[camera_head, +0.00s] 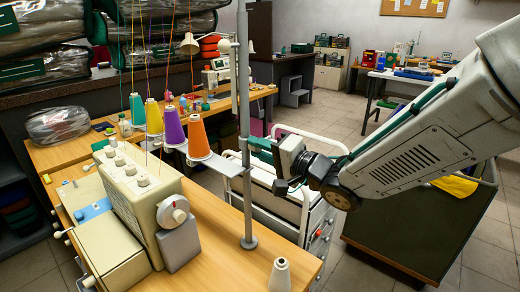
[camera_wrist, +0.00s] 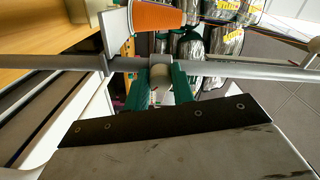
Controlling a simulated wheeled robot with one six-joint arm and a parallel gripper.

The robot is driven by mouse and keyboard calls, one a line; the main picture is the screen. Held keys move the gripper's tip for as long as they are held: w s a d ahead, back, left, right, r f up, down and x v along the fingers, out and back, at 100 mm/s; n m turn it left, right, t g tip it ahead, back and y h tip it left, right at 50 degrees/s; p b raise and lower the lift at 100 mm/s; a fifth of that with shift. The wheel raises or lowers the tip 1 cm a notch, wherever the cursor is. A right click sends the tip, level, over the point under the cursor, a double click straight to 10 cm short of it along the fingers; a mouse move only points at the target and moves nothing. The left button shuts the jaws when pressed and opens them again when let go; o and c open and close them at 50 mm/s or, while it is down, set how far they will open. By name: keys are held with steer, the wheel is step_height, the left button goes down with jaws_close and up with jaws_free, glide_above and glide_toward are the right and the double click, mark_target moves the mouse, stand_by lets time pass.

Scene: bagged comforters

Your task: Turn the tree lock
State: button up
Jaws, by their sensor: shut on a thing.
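The thread tree's grey pole (camera_head: 245,200) stands upright on the wooden sewing table, and it runs sideways across the wrist view (camera_wrist: 230,68). The tree lock (camera_wrist: 160,74) is a small pale knob and collar on this pole, near the thread shelf. My gripper (camera_head: 254,148) reaches in from the right at the pole. In the wrist view, its green fingers (camera_wrist: 160,88) are closed on the lock from both sides. The fingers hide much of the lock in the head view.
The shelf carries an orange thread cone (camera_head: 198,139), with purple, yellow and green cones beside it. A cream serger (camera_head: 140,190) stands below. A white cone (camera_head: 279,275) is at the table's front edge. A white rack (camera_head: 290,200) stands under my arm.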

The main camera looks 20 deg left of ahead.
steer(key=shift+w, duration=0.1)
stand_by(0.5)
steer(key=o, duration=1)
steer(key=shift+v, duration=3.95)
